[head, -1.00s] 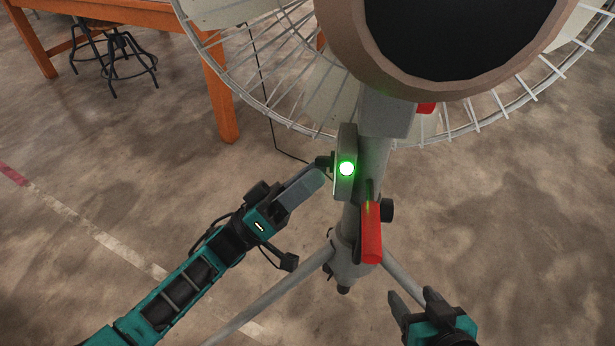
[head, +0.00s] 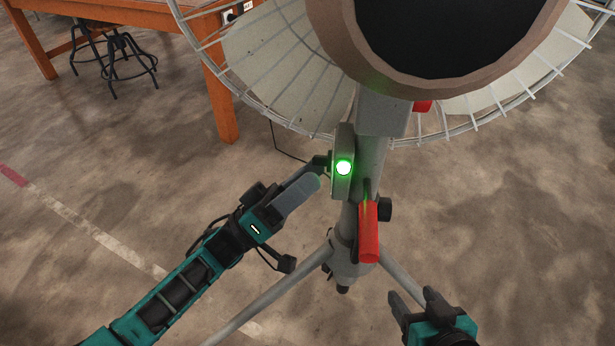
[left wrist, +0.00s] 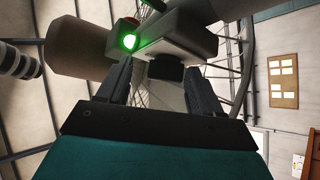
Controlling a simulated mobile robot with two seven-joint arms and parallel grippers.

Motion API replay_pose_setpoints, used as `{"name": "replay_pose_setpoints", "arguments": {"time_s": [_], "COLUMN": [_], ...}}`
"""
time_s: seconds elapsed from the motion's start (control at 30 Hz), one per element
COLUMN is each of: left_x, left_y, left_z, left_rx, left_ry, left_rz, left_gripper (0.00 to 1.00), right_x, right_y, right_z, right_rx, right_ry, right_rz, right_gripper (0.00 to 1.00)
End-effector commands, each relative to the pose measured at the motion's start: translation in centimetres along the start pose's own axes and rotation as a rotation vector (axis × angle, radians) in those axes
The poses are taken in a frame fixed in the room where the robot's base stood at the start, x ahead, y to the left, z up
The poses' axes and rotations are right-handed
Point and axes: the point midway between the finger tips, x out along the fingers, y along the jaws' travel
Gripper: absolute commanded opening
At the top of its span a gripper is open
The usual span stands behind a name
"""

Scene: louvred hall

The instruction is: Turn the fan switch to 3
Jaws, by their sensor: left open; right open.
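The fan (head: 360,125) stands in front of me on a grey pole. A grey switch box (head: 339,190) with a lit green light (head: 343,168) is fixed to the pole. A dark knob (head: 321,161) sticks out from the box's left side. My left gripper (head: 311,175) is open beside the knob. In the left wrist view the knob (left wrist: 165,72) shows between the two spread fingers, near their tips; contact cannot be told. Any switch numbers cannot be read. My right gripper (head: 411,298) is open and empty at the lower right, apart from the fan.
A red handle (head: 369,232) and a black knob (head: 386,209) sit lower on the pole. Tripod legs (head: 270,298) spread below. The wire cage (head: 470,128) is above. An orange table (head: 217,90) and stools stand back left. The floor at right is clear.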

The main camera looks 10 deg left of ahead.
Motion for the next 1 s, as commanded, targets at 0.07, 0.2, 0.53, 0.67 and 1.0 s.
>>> {"name": "replay_pose_setpoints", "arguments": {"time_s": [0.07,0.2,0.53,0.67,1.0], "left_x": [-1.8,-2.8,-5.0,-6.0,-8.3], "left_y": [-0.8,-0.7,-0.2,-0.1,0.2], "left_z": [-0.1,0.0,0.2,0.2,0.2], "left_rx": [0.002,0.001,-0.001,-0.002,-0.001], "left_ry": [-0.002,-0.005,-0.007,-0.007,-0.008], "left_rz": [-0.037,-0.037,-0.031,-0.029,-0.029], "left_gripper": [0.72,0.72,0.72,0.72,0.72], "right_x": [0.1,0.2,0.5,0.6,0.9], "right_y": [0.0,0.0,0.0,0.0,0.1], "right_z": [0.2,0.4,0.8,1.0,1.5], "right_rx": [0.001,0.002,0.002,0.002,0.002], "right_ry": [0.000,0.000,0.000,0.000,0.000], "right_rz": [0.000,0.000,0.000,0.000,0.000], "right_gripper": [0.60,0.60,0.60,0.60,0.60]}}
